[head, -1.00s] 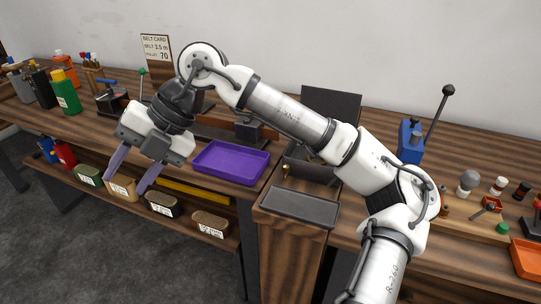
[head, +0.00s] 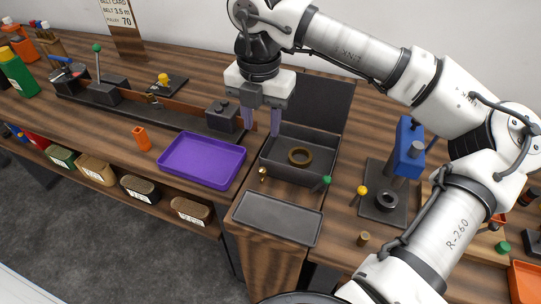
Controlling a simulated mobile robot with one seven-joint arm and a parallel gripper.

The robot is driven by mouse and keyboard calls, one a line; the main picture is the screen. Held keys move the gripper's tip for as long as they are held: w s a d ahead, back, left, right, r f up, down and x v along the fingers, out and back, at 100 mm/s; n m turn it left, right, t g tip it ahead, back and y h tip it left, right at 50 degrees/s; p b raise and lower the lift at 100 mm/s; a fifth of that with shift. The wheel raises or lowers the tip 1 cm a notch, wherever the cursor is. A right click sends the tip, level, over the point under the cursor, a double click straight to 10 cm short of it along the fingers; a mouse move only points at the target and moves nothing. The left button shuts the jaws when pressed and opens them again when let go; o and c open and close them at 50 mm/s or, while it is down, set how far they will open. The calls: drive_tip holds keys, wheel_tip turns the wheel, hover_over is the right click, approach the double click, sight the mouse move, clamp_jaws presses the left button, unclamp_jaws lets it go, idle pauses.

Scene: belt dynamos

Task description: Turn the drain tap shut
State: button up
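A dark grey basin (head: 330,147) sits at the bench's front edge, with a brass ring (head: 300,156) inside. A small brass fitting (head: 262,174) is at its front left, and a small green-ended handle (head: 321,184) at its front right. I cannot tell for certain which of these is the drain tap, nor whether it is open. My gripper (head: 262,130) points down, with its two purple fingers apart and nothing seen between them. It appears above the basin's back left corner, behind both fittings and apart from them.
A purple tray (head: 203,160) lies left of the basin. A shallow grey tray (head: 278,218) lies in front of it. A blue lever press (head: 407,150) stands to the right, with a yellow-knobbed piece (head: 361,191) beside it. A dark block (head: 222,115) stands left of my fingers.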

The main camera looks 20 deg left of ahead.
sight(262, 170)
wheel_tip(262, 170, down, 13)
drive_tip(key=p, duration=0.3)
drive_tip(key=shift+s, duration=0.1)
clamp_jaws()
drive_tip(key=shift+f+b, duration=0.15)
drive_tip(key=shift+b, duration=0.15)
